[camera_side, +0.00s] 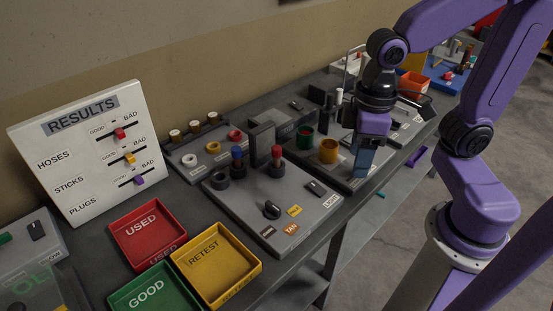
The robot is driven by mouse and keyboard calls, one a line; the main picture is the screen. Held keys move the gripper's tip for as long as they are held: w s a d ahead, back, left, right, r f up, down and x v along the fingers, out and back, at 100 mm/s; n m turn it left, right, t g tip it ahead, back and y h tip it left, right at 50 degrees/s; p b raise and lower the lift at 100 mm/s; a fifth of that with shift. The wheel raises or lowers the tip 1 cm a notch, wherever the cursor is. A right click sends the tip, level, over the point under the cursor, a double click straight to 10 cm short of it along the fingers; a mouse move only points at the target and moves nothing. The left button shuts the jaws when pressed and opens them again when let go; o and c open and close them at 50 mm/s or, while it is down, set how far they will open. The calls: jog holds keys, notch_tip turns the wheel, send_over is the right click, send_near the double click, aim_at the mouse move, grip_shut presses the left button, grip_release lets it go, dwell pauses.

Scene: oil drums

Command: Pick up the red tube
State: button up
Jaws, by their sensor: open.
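A red-topped upright piece (277,154), the likeliest red tube, stands in a dark round holder on the grey panel in the middle of the bench. A blue-topped piece (237,157) stands in a similar holder just left of it. A red ring (235,135) lies on the panel behind. My gripper (361,170) points down at the right of the panels, clear of the red-topped piece and right of the yellow cup. Its jaws are open, though the gap between the fingers is hard to see from here. I see nothing held.
A green cup (305,138) and a yellow cup (328,151) stand between my gripper and the red-topped piece. A grey upright block (262,139) is behind it. Red (148,232), yellow (217,265) and green (155,292) trays lie front left, below the results board (90,155).

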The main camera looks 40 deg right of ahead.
jog(key=w+a+r+m, duration=0.2)
jog(key=w+m, duration=0.7)
jog(key=w, duration=0.3)
jog(key=r+m, duration=0.1)
jog(key=m, duration=0.8)
send_over(277, 148)
notch_tip(277, 148, down, 17)
jog(key=shift+w+f, duration=0.1)
jog(key=shift+c, duration=0.3)
grip_shut()
